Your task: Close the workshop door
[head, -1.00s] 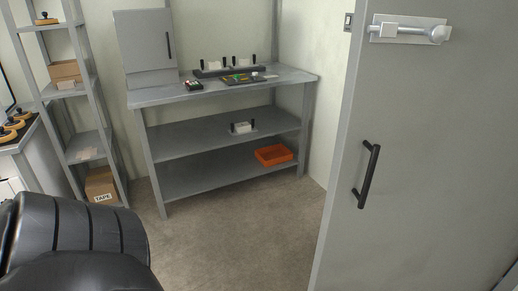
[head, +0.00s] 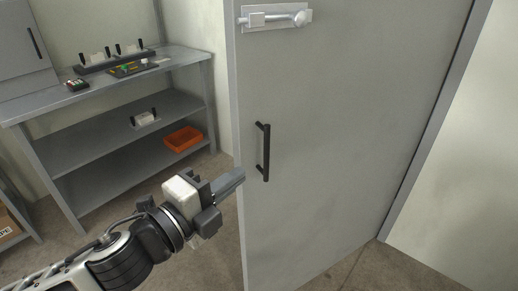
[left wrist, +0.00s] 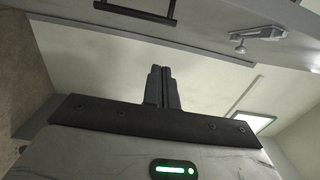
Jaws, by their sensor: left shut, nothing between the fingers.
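The grey workshop door (head: 330,130) stands open in the right half of the head view. It has a black bar handle (head: 265,152) near its free left edge and a silver slide bolt (head: 276,17) near the top. My left gripper (head: 238,176) is shut and empty. Its fingertips are close to the door's left edge, left of and slightly below the handle; I cannot tell if they touch. In the left wrist view the shut fingers (left wrist: 161,88) point towards the door (left wrist: 130,45), with the handle (left wrist: 135,11) beyond them. My right gripper is not in view.
A grey workbench (head: 190,62) with shelves stands behind, at the left. It holds a small tray of parts (head: 135,68) and an orange bin (head: 184,138). A cardboard box (head: 8,228) is at the left edge. The floor between bench and door is clear.

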